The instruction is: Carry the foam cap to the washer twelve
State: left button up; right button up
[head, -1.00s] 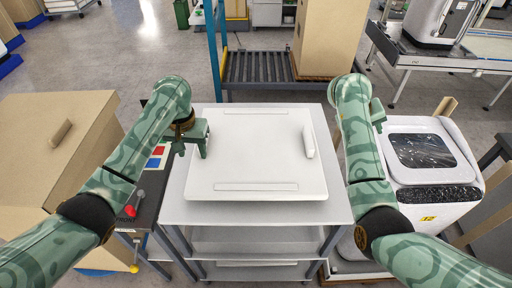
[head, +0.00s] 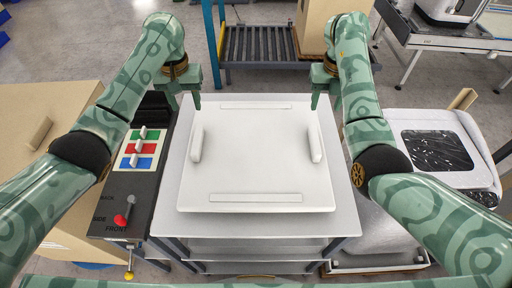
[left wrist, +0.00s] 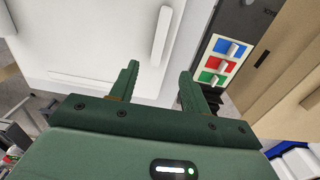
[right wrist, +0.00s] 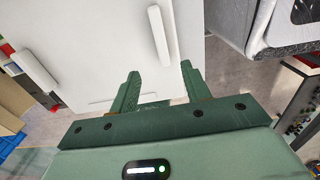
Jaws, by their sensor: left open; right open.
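The foam cap (head: 258,165) is a flat white slab with rounded edges, lying on a light grey shelf cart (head: 335,225). It has a raised bar on its left (head: 197,144) and another on its right (head: 314,143). My left gripper (head: 184,100) is open and empty near the cap's far left corner. My right gripper (head: 323,98) is open and empty near its far right corner. In the wrist views, neither the left jaws (left wrist: 160,72) nor the right jaws (right wrist: 160,70) hold a bar. A white washer with a dark window (head: 440,150) stands at the right; no number is readable on it now.
A black control panel (head: 125,195) with coloured switches and a red-knobbed lever stands left of the cart. A large cardboard box (head: 40,105) is farther left. A roller conveyor (head: 262,50) and a tall carton (head: 312,25) stand behind the cart.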

aim_at(196, 138)
pick_arm(q)
notch_tip(196, 138, down, 16)
jog(key=shift+f, duration=0.25)
pick_arm(e)
notch_tip(196, 138, down, 16)
jog(key=shift+w+f, duration=0.1)
jog(key=shift+f, duration=0.1)
pick_arm(q)
grip_shut()
pick_arm(e)
grip_shut()
